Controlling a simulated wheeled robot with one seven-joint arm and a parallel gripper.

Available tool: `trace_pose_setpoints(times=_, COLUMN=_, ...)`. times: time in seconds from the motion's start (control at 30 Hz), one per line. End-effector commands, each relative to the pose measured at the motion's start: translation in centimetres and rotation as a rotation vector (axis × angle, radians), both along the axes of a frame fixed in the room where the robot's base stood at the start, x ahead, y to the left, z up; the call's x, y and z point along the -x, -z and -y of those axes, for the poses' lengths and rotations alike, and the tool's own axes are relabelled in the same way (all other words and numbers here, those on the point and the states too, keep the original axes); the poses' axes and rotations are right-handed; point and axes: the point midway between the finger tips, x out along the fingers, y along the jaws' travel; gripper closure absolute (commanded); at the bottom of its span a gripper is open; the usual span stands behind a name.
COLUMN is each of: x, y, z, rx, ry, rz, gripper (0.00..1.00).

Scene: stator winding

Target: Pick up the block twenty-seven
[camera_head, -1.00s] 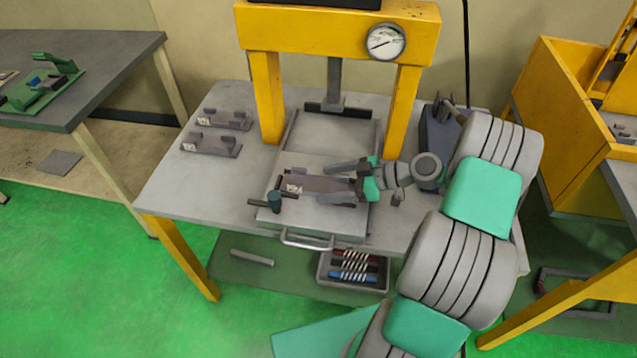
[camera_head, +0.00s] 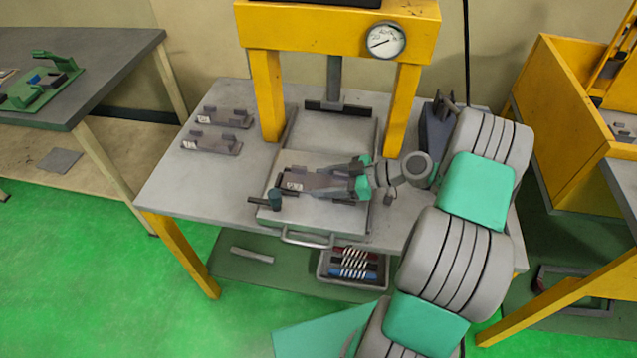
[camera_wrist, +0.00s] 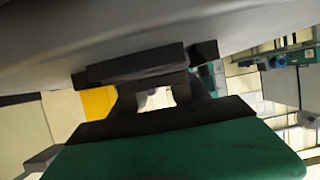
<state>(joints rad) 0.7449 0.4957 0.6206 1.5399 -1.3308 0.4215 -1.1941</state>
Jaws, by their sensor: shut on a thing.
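A grey-brown block (camera_head: 300,180) with a small white label lies on the sliding plate (camera_head: 337,213) of the press. The label is too small to read, so I cannot tell whether it is block twenty-seven. My gripper (camera_head: 341,180) is at the right end of this block, with its fingers closed on it from the far and near sides. The block appears to rest on the plate. In the wrist view the dark fingers (camera_wrist: 160,97) show close up; the block's outline is hard to make out there.
Two similar labelled blocks, a rear one (camera_head: 224,117) and a front one (camera_head: 211,142), lie left of the yellow press frame (camera_head: 267,95). A small dark-green handled part (camera_head: 275,199) stands at the plate's left front. The table's left front is clear.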

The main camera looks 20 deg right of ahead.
Motion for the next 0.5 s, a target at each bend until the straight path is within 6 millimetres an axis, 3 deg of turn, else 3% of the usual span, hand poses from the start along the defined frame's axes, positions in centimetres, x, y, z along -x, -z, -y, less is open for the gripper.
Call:
trace_pose_setpoints(times=0.3, x=0.0, y=-0.03, z=0.01, rx=0.0, ry=0.0, rz=0.0, gripper=0.99)
trace_pose_setpoints(times=0.5, x=-0.01, y=-0.04, z=0.02, rx=0.0, ry=0.0, rz=0.0, gripper=1.0)
